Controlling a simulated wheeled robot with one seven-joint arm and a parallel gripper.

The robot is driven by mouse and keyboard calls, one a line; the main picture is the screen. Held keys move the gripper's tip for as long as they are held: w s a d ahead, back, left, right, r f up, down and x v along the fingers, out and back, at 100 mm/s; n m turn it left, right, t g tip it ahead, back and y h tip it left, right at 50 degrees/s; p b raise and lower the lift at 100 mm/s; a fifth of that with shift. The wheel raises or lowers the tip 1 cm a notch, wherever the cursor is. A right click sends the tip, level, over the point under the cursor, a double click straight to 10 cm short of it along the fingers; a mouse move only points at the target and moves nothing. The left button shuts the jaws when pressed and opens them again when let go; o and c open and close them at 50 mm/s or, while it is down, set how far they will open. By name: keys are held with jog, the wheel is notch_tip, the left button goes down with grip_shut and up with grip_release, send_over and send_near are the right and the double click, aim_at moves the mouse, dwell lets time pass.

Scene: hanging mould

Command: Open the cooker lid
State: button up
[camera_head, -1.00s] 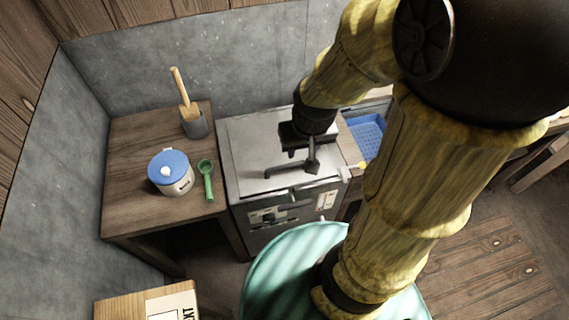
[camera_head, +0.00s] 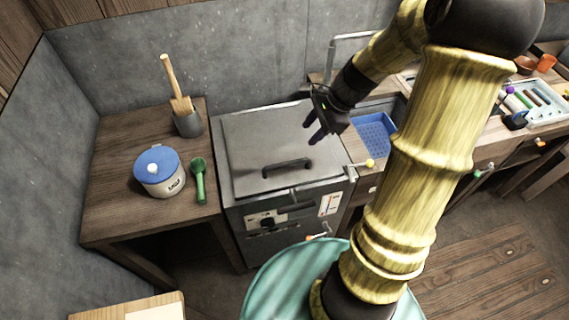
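The cooker (camera_head: 290,225) is a grey metal box with a front panel, between the wooden side table and the blue tray. Its lid (camera_head: 250,145) is flat and lies closed on top. A dark bar handle (camera_head: 287,167) stands on the lid near the front edge. My gripper (camera_head: 313,137) is above the right part of the lid, to the upper right of the handle and apart from it. Its two dark fingers point down and left with a gap between them, and nothing shows in them.
On the left wooden table (camera_head: 110,205) stand a white pot with a blue lid (camera_head: 160,170), a green scoop (camera_head: 198,180) and a grey holder with a wooden-handled tool (camera_head: 187,122). A blue tray (camera_head: 374,135) lies right of the cooker. A yellow-knobbed lever (camera_head: 369,163) is at its front.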

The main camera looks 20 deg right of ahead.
aim_at(282, 164)
jog(key=x, duration=1.7)
jog(key=shift+f, duration=0.25)
jog(key=shift+c, duration=0.2)
grip_shut()
